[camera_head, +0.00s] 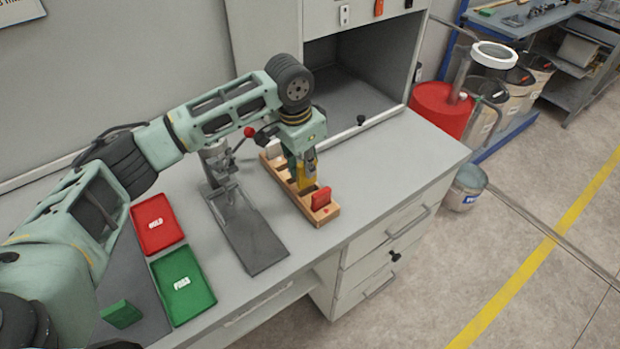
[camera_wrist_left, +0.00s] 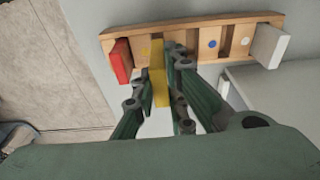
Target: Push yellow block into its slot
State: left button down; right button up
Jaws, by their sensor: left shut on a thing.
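The wooden slotted rack (camera_head: 325,214) lies on the grey bench, and it also crosses the top of the left wrist view (camera_wrist_left: 190,27). My left gripper (camera_head: 303,172) is above the rack, shut on the yellow block (camera_head: 307,183). In the left wrist view the yellow block (camera_wrist_left: 160,90) stands between the fingers, its far end against the rack beside a yellow dot (camera_wrist_left: 146,50). I cannot tell how deep it sits. A red block (camera_head: 321,198) stands in the rack's near end, a white block (camera_wrist_left: 271,46) in the far end. My right gripper is out of view.
A grey metal stand with a lever (camera_head: 245,230) is left of the rack. A red tray (camera_head: 157,223), a green tray (camera_head: 182,285) and a green block (camera_head: 121,314) lie further left. An open cabinet (camera_head: 350,90) is behind. Bare bench lies right of the rack.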

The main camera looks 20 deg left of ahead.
aim_at(308, 184)
pick_arm(q)
jog(key=f, duration=0.2)
jog(key=f+p, duration=0.1)
jog(key=f, duration=0.1)
jog(key=shift+w+d+f, duration=0.15)
jog(key=shift+d+f, duration=0.05)
jog(key=shift+f, duration=0.5)
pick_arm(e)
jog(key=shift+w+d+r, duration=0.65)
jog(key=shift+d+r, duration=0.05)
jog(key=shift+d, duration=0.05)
pick_arm(q)
jog(key=shift+f, duration=0.1)
jog(key=c, duration=1.8)
grip_release()
jog(key=shift+o, duration=0.2)
jog(key=shift+r, duration=0.35)
jog(key=r, duration=0.3)
jog(key=s+r+b, duration=0.1)
jog(key=r, duration=0.3)
jog(key=a+r+b, duration=0.1)
jog(key=r, duration=0.3)
jog(key=shift+s+a+r, duration=0.1)
jog(key=shift+s+r, duration=0.15)
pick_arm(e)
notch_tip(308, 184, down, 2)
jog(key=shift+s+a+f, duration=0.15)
